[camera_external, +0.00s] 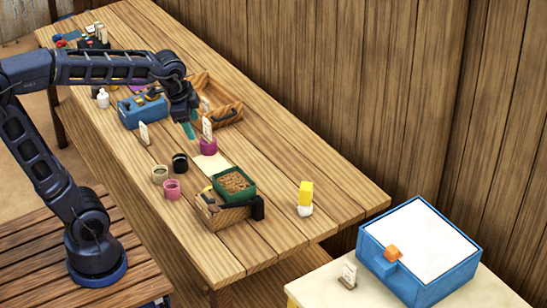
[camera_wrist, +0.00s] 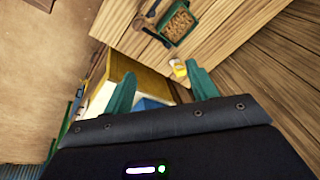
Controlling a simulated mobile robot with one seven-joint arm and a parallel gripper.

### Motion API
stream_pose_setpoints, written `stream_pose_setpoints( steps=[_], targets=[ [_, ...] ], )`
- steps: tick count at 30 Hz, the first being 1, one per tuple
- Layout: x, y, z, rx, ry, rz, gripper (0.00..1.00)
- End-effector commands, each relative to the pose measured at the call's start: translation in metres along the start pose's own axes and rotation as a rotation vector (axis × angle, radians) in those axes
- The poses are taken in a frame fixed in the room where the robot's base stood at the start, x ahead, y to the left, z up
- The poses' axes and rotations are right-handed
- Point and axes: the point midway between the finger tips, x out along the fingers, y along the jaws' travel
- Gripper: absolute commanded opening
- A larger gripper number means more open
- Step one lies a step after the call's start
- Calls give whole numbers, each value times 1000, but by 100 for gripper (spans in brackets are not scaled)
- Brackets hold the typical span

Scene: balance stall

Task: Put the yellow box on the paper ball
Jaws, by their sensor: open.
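In the wrist view the yellow box (camera_wrist: 180,71) and the white ball (camera_wrist: 173,62) show small, beyond the fingertips. My gripper (camera_external: 189,129) is open and empty, well to the left of them above the table's middle. Its two teal fingers (camera_wrist: 164,88) stand apart in the wrist view with nothing held between them.
A wooden tray (camera_external: 228,112) and blue box (camera_external: 137,110) are near my gripper. Bare planks surround the ball.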

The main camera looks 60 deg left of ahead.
Motion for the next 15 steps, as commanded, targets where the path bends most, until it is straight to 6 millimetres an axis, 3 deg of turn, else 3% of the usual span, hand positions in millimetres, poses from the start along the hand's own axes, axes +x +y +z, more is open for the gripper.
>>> stream_pose_setpoints(
  steps=[9, 15],
  targets=[
    [-22, 39, 74, -408, 74, -17, 58],
    [-23, 56, 103, -588, 106, -9, 58]
  ],
)
